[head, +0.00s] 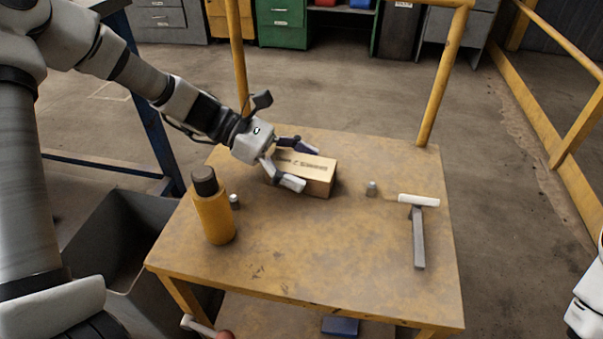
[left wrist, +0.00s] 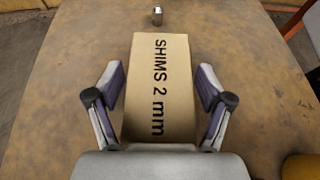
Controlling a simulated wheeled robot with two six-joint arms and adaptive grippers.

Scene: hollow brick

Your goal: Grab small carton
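The small carton (head: 318,176) is a tan box lying on the yellow cart top (head: 340,240), near its back middle. In the left wrist view the carton (left wrist: 160,85) shows the print "SHIMS 2 mm". My left gripper (head: 298,166) is open around it, one finger on each long side. In the left wrist view a gap shows between each finger and the carton at the fingertips; nearer the palm I cannot tell whether they touch. A white part of my right arm (head: 585,300) shows at the right edge; its fingers are not in view.
A yellow bottle with a dark cap (head: 213,212) stands at the cart's left, beside a small metal piece (head: 234,201). Another small metal piece (head: 371,188) stands right of the carton. A hammer-like tool (head: 418,230) lies at the right. The front middle is clear.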

